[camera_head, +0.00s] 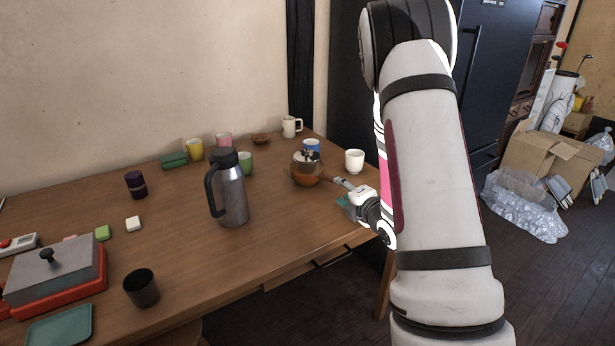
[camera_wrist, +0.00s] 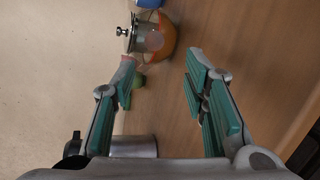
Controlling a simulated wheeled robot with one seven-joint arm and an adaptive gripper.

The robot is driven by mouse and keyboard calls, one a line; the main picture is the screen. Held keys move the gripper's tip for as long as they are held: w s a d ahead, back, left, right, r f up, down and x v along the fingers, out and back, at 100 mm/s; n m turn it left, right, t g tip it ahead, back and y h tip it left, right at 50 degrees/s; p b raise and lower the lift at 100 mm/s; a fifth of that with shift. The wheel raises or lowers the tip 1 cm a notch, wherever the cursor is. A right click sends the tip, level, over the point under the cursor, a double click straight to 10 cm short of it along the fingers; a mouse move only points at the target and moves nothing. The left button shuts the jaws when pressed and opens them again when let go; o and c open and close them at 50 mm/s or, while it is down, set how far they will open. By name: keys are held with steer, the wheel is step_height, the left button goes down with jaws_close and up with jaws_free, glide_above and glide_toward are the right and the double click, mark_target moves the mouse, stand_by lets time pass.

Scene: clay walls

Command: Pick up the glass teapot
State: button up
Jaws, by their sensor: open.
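The glass teapot (camera_head: 307,169) stands upright on the wooden table near its right end, with an orange-brown lower part and a metal lid. In the wrist view the teapot (camera_wrist: 150,38) lies beyond the fingertips, toward the top, with its lid to the left. My gripper (camera_head: 345,183) is just right of the teapot in the head view, low over the table. In the wrist view my gripper (camera_wrist: 158,72) is open, with nothing between its green-padded fingers. My fingertips appear short of the teapot; the exact gap is hard to tell.
A steel jug (camera_head: 231,192) stands left of the teapot on the table (camera_head: 190,255). A green cup (camera_head: 245,162), a blue cup (camera_head: 311,146) and a white cup (camera_head: 354,161) stand near it. A red-based grill (camera_head: 58,280) sits at the front left.

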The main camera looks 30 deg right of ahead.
mark_target(327, 177)
steer(key=x, duration=0.6)
steer(key=shift+b, duration=0.3)
steer(key=shift+r+b+x, duration=0.2)
steer(key=shift+x, duration=1.2)
steer(key=shift+r+b+x, duration=0.15)
steer(key=shift+x, duration=1.3)
steer(key=shift+d, duration=0.15)
steer(key=shift+r, duration=0.1)
jaws_close()
